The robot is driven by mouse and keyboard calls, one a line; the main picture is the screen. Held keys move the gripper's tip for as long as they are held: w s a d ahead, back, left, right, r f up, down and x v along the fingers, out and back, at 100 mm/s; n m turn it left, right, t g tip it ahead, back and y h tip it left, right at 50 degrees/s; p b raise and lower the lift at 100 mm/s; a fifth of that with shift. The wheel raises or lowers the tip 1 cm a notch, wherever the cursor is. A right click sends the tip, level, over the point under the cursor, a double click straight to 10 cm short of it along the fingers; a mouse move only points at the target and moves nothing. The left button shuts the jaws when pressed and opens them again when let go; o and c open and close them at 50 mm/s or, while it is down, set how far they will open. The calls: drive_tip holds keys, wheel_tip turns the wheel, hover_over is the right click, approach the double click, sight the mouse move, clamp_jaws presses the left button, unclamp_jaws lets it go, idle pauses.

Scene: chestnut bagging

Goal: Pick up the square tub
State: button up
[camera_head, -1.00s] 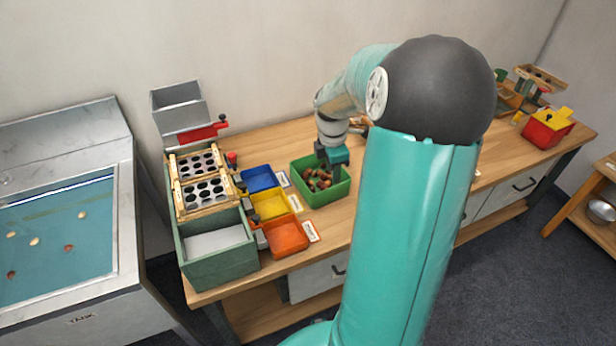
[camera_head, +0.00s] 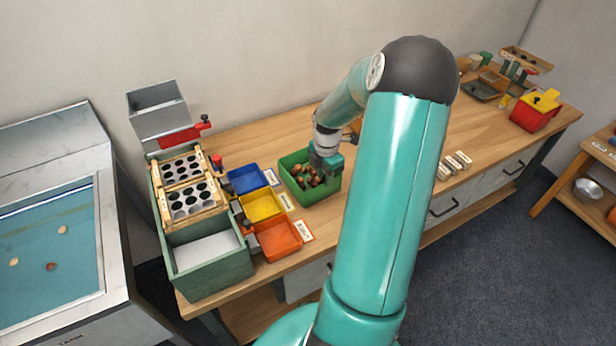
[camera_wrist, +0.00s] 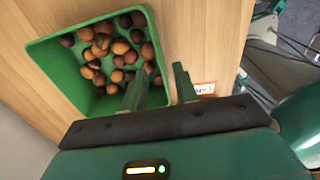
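The square tub (camera_head: 296,197) is green and open-topped, holds several brown chestnuts, and stands on the wooden bench. In the wrist view the tub (camera_wrist: 68,75) fills the upper left, with chestnuts gathered toward its far right corner. My gripper (camera_head: 327,165) is at the tub's right rim. In the wrist view the fingers of my gripper (camera_wrist: 161,84) are apart, one over the tub's inside and the other outside its wall. The wall runs between them; I cannot tell whether either finger touches it. The lower part of the wall is hidden by my gripper.
Blue (camera_head: 246,180), yellow (camera_head: 262,206) and orange (camera_head: 278,240) trays stand left of the tub, beside a green box (camera_head: 212,278) with perforated plates. A water tank (camera_head: 50,250) is at far left. A red bin (camera_head: 533,117) stands at the bench's right end.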

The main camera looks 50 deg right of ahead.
sight(323, 198)
wheel_tip(323, 198, down, 8)
drive_tip(key=shift+r, duration=0.25)
clamp_jaws()
idle(1.5)
